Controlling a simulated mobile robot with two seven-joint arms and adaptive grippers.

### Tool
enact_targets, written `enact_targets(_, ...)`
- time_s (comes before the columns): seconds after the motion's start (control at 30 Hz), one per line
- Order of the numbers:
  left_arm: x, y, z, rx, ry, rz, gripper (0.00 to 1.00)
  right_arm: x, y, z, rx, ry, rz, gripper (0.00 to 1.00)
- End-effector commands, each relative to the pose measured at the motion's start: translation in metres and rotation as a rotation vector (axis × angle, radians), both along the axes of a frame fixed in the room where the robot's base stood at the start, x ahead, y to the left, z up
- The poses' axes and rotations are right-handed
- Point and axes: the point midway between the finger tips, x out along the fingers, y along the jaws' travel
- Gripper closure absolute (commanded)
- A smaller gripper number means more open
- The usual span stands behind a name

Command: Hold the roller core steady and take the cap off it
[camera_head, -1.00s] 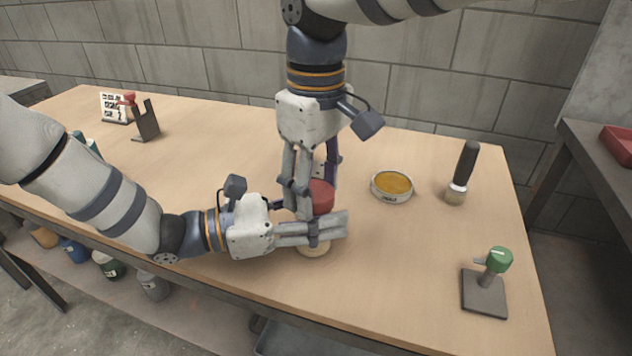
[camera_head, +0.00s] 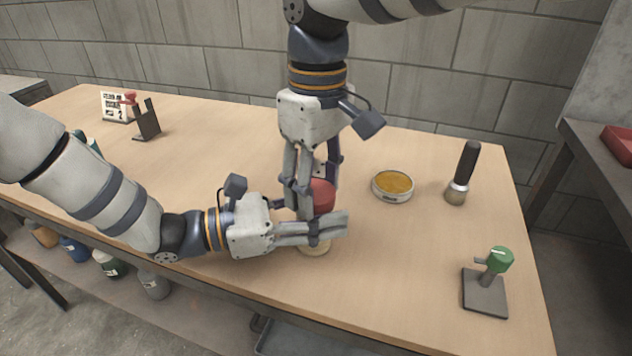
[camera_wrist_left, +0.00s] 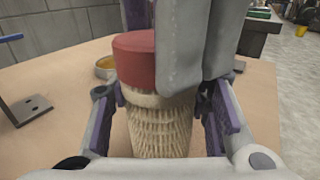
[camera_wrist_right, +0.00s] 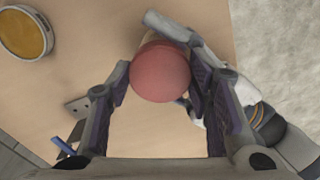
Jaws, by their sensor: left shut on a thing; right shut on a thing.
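The roller core (camera_wrist_left: 160,128) is a cream ribbed tube, standing upright; in the head view only its foot (camera_head: 314,250) shows below my fingers. The red cap (camera_head: 322,193) sits on its top, with a pale band under it in the left wrist view (camera_wrist_left: 135,60). My left gripper (camera_head: 316,232) reaches in from the left and is shut on the core below the cap. My right gripper (camera_head: 316,190) points down from above and is shut on the cap.
A round tin with a yellow top (camera_head: 392,186) stands to the right of the grippers. A black holder (camera_head: 146,122) and a sign (camera_head: 113,106) stand far left.

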Motion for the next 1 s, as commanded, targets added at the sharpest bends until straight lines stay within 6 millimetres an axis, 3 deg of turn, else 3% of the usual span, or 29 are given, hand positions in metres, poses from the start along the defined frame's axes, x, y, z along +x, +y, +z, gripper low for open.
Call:
enact_targets(0.03,0.000,0.004,-0.002,0.002,0.003,0.004,1.00,0.005,-0.010,0.000,-0.023,-0.009,-0.007,0.87)
enact_targets(0.17,0.000,0.004,-0.002,0.002,0.003,0.003,1.00,0.005,-0.010,0.000,-0.023,-0.009,-0.007,0.87)
enact_targets(0.2,0.000,0.004,-0.002,0.002,0.003,0.003,1.00,0.005,-0.010,0.000,-0.023,-0.009,-0.007,0.47)
enact_targets(0.27,0.000,0.003,-0.002,0.003,0.003,0.003,1.00,0.005,-0.010,0.000,-0.022,-0.009,-0.007,0.34)
enact_targets(0.73,-0.001,0.001,-0.003,0.005,0.005,0.001,1.00,0.004,-0.006,0.001,-0.016,-0.008,-0.003,0.34)
enact_targets(1.0,-0.001,0.001,-0.003,0.005,0.005,-0.001,1.00,0.004,-0.005,0.041,-0.014,-0.009,-0.004,0.34)
